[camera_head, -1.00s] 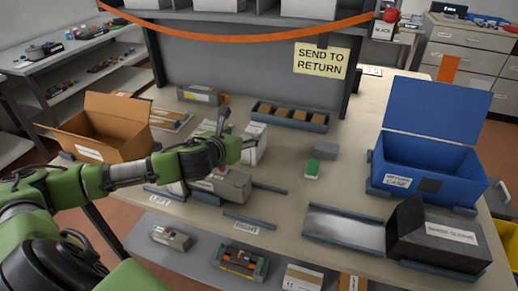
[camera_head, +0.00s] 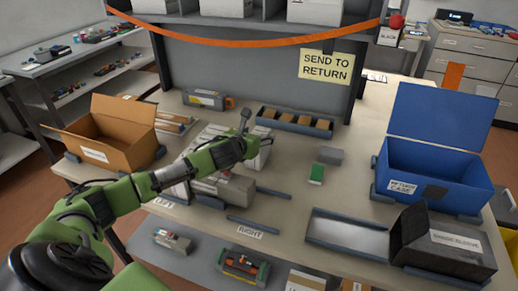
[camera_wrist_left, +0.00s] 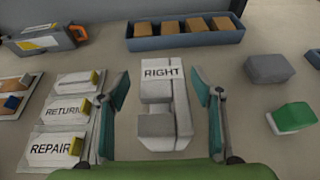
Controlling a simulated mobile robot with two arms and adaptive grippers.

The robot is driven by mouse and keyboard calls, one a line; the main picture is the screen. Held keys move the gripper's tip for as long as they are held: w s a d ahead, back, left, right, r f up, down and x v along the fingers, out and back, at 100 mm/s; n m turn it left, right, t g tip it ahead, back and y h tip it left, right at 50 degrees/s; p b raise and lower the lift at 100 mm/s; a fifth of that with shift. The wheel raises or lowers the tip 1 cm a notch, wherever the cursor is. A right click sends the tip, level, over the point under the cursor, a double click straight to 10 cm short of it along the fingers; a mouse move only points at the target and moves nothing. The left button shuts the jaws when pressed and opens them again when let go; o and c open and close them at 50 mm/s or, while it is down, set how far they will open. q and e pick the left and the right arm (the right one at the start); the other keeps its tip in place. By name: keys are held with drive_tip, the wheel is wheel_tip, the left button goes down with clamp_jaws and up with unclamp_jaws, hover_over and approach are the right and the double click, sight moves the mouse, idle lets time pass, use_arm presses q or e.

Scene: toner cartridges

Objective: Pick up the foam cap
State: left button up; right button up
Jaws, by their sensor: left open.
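A white foam cap (camera_wrist_left: 160,98) with a stepped shape and a RIGHT label stands on the table in the left wrist view. My left gripper (camera_wrist_left: 160,80) is open, with one finger on each side of the cap and a visible gap to each. In the head view my left gripper (camera_head: 246,140) is above the table's middle. It covers much of the white cap (camera_head: 264,152) there. My right gripper is not in view.
A tray of brown blocks (camera_wrist_left: 186,43) lies beyond the cap. A grey block (camera_wrist_left: 269,68) and a green-and-white block (camera_wrist_left: 291,117) lie to its right. RETURN and REPAIR cards (camera_wrist_left: 54,148) lie left. An open carton (camera_head: 112,152) and blue case (camera_head: 432,180) flank the table.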

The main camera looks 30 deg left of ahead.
use_arm(q)
drive_tip(key=x, duration=0.4)
drive_tip(key=shift+w+d+f, duration=0.1)
drive_tip(key=shift+d+f, duration=0.05)
drive_tip(key=shift+d, duration=0.05)
drive_tip(key=c, duration=1)
